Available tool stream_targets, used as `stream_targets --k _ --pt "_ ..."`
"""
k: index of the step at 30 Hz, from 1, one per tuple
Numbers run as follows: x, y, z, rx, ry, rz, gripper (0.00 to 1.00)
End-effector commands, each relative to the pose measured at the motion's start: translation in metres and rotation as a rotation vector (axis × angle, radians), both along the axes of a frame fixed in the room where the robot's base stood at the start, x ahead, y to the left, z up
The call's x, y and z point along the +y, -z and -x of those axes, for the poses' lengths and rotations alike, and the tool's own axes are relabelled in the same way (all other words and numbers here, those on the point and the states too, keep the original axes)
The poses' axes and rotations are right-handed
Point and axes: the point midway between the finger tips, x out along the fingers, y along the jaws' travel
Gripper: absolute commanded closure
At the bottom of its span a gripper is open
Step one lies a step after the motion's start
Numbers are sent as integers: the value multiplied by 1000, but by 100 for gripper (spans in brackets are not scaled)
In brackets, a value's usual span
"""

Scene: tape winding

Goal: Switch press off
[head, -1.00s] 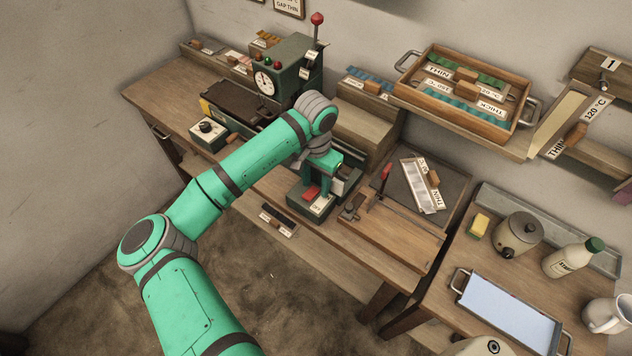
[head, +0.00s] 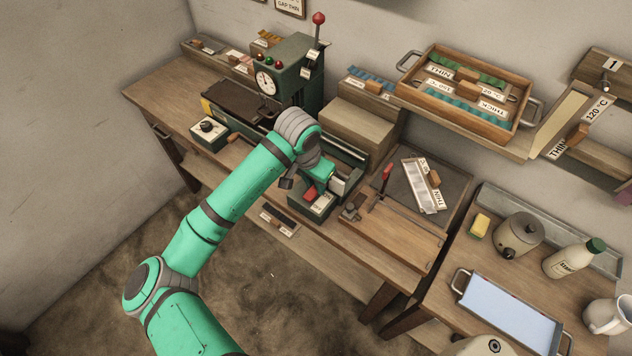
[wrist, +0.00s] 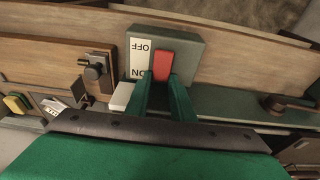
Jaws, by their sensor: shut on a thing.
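The press switch is a dark green box (head: 322,208) with a red lever at the front of the bench; its white plate reads ON and OFF. In the wrist view the box (wrist: 185,42) shows OFF at the far end of the plate and ON at the near end. My gripper (wrist: 163,82) is shut on the red lever (wrist: 162,65), with one finger on each side. The fingers hide part of the lever, so I cannot tell its exact position. The green press (head: 290,75) with a dial and small red and green lamps stands behind to the left.
A red-handled tool (head: 385,178) and a grey mat (head: 400,165) lie right of the switch. A small box with a black knob (head: 208,130) is to the left. A blue-surfaced tray (head: 508,315) is on the right-hand table.

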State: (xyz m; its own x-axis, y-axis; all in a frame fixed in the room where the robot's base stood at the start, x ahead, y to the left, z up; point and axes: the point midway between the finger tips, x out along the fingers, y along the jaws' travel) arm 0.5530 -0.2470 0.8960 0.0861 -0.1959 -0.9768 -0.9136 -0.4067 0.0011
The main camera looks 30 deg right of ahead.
Motion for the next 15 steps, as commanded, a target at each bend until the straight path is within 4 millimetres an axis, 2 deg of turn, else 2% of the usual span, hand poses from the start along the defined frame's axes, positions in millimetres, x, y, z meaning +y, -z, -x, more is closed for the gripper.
stream_targets --k 6,15 --pt "2 -1 2 -43 0 105 100" --pt "3 -3 2 -64 2 139 100"
